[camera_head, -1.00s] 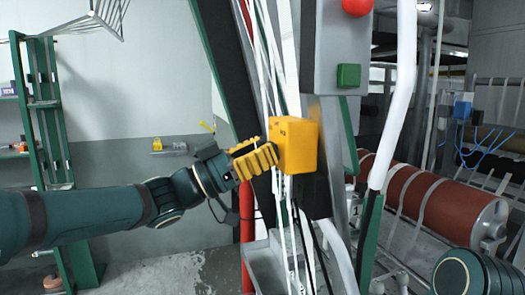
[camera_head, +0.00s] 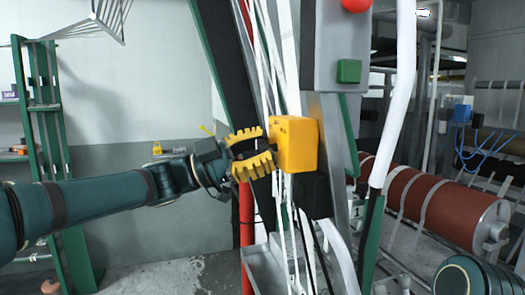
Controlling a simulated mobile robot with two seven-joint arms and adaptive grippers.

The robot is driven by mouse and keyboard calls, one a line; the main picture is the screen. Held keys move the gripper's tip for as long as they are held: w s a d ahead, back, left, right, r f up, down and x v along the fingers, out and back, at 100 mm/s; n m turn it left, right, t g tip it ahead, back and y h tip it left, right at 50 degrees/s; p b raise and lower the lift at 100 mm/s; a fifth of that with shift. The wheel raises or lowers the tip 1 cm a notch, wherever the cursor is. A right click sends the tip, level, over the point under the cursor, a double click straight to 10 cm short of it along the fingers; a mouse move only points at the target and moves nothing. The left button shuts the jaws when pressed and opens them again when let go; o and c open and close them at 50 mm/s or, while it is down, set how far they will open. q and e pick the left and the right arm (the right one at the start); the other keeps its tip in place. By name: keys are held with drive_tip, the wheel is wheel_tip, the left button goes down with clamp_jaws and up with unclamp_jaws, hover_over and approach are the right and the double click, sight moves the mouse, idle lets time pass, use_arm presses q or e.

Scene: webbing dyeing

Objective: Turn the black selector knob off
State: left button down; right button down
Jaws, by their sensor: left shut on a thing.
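The yellow box (camera_head: 296,144) is mounted on the machine's upright in the middle of the view. My right gripper is not in view.
A grey panel above carries a green button (camera_head: 348,71) and a red button (camera_head: 357,4). White webbing strands (camera_head: 290,60) and a red pipe (camera_head: 246,220) run close by. A red roller (camera_head: 435,207) lies at right. A green shelf (camera_head: 45,115) stands at left.

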use_arm(q)
drive_tip(key=shift+m+g, duration=0.4)
drive_tip(key=shift+m, duration=0.8)
drive_tip(key=c, duration=0.6)
unclamp_jaws()
drive_tip(key=v, duration=1.2)
drive_tip(key=shift+r, duration=0.2)
